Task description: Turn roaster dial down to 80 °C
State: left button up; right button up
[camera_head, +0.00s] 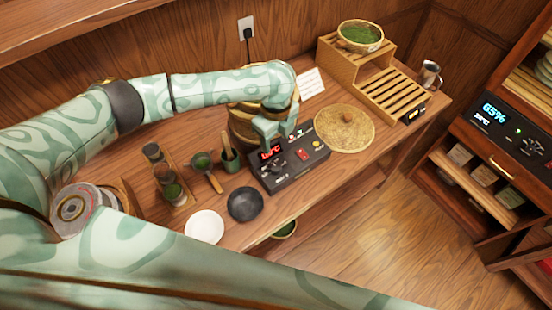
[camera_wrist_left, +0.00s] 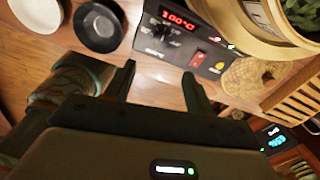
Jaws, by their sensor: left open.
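The black roaster control box (camera_head: 288,176) sits on the wooden counter, with a lit red display (camera_head: 270,151) and a red switch (camera_head: 302,154). The wrist view also shows the display (camera_wrist_left: 178,18), whose digits I cannot read surely, and the switch (camera_wrist_left: 197,58). A dark dial (camera_wrist_left: 166,31) lies just below the display. My left gripper (camera_head: 275,134) is above the back edge of the box in the head view. Its open fingers (camera_wrist_left: 158,88) have nothing between them and look apart from the dial. My right gripper is not in view.
A black bowl (camera_head: 243,204) and a white dish (camera_head: 205,227) lie left of the box. A round woven lid (camera_head: 344,130) lies right of it. A slatted wooden rack (camera_head: 390,93) stands farther right. A bamboo steamer (camera_head: 240,126) is behind my gripper.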

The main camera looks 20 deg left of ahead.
pick_arm(q)
jog(key=b, duration=0.1)
send_near(276, 168)
notch_tip(276, 168, down, 7)
jog(key=shift+w+f+b, duration=0.1)
jog(key=shift+b, duration=0.95)
jog(key=shift+f, duration=0.7)
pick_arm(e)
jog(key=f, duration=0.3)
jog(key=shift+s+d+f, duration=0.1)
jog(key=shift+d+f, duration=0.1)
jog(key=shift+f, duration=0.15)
pick_arm(q)
jog(key=shift+c, duration=0.8)
jog(key=c, duration=0.8)
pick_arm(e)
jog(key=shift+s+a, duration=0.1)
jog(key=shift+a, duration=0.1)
